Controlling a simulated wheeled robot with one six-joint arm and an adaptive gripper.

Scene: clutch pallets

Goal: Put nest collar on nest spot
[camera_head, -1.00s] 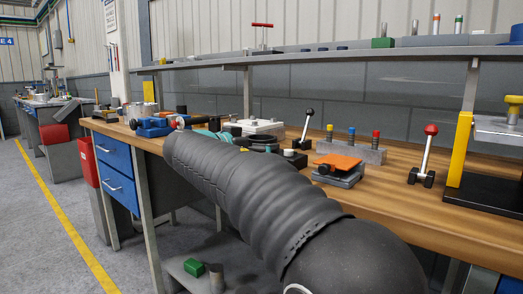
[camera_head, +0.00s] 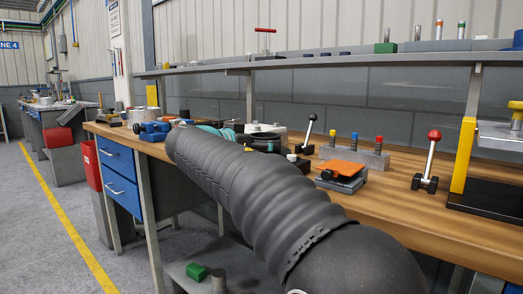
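My arm, in a ribbed dark sleeve, runs from the lower right up to the workbench (camera_head: 420,205). Its far end overlaps the bench's front edge, and my gripper cannot be made out there. I cannot tell whether it is open or holds anything. Behind the arm's end lie a teal part (camera_head: 217,132) and a dark round part (camera_head: 262,139), both partly hidden. A pale block (camera_head: 266,129) stands just behind them. No piece can be surely named as the nest collar or the nest spot.
Right of the arm are a black-knobbed lever (camera_head: 309,130), a grey block with coloured pegs (camera_head: 353,156), an orange-topped fixture (camera_head: 341,169), a red-knobbed lever (camera_head: 428,160) and a yellow-posted press (camera_head: 463,155). A blue clamp (camera_head: 151,131) sits left. A shelf (camera_head: 330,62) runs above.

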